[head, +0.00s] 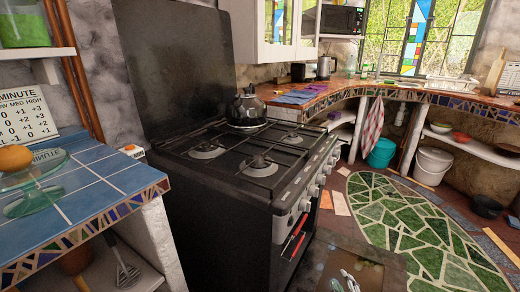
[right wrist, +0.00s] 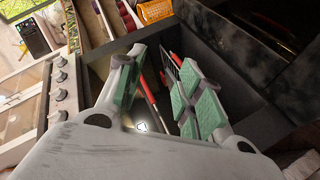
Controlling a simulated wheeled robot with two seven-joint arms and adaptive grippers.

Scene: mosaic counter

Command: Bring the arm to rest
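My right gripper (head: 345,284) shows at the bottom edge of the head view, low in front of the black stove (head: 228,215). In the right wrist view its two fingers (right wrist: 155,92) with green pads stand apart, and I see nothing held between them. Red-handled, slender items (head: 293,240) show at the stove's front below the knobs. Red, slender things also show beyond the fingers in the right wrist view; I cannot tell how far off they are. My left gripper is not in view.
A black kettle (head: 247,108) stands on the stove top. A blue-tiled counter (head: 95,185) with a glass stand (head: 35,182) is at the left. A curved mosaic counter (head: 440,96) runs along the back right. The green mosaic floor (head: 410,225) looks clear.

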